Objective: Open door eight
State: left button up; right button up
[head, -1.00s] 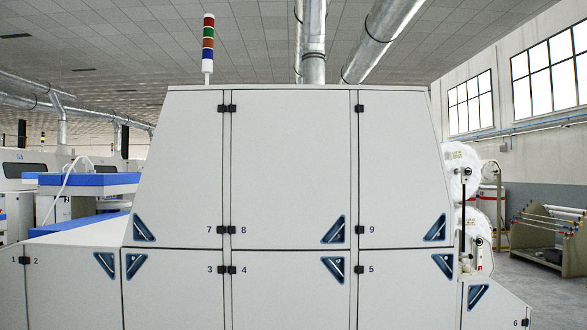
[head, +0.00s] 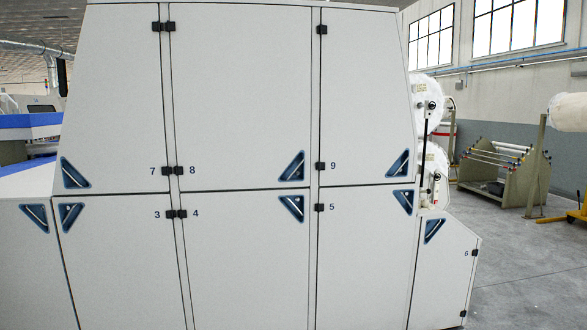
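Door eight (head: 240,95) is the upper middle panel of the pale grey machine in the head view. It is shut flush with its neighbours. Its number 8 is at its lower left, beside black hinges on its left edge. A blue-rimmed triangular recessed handle (head: 292,167) sits at its lower right corner. Neither of my grippers shows in the view.
Door seven (head: 115,95) is to the left, door nine (head: 365,90) to the right, and door four (head: 245,255) below, all shut. White rolls (head: 428,100) and a rack (head: 500,172) stand at the right. Grey floor (head: 530,260) is clear at the lower right.

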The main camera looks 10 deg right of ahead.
aim_at(241, 73)
jog(key=i, duration=1.4)
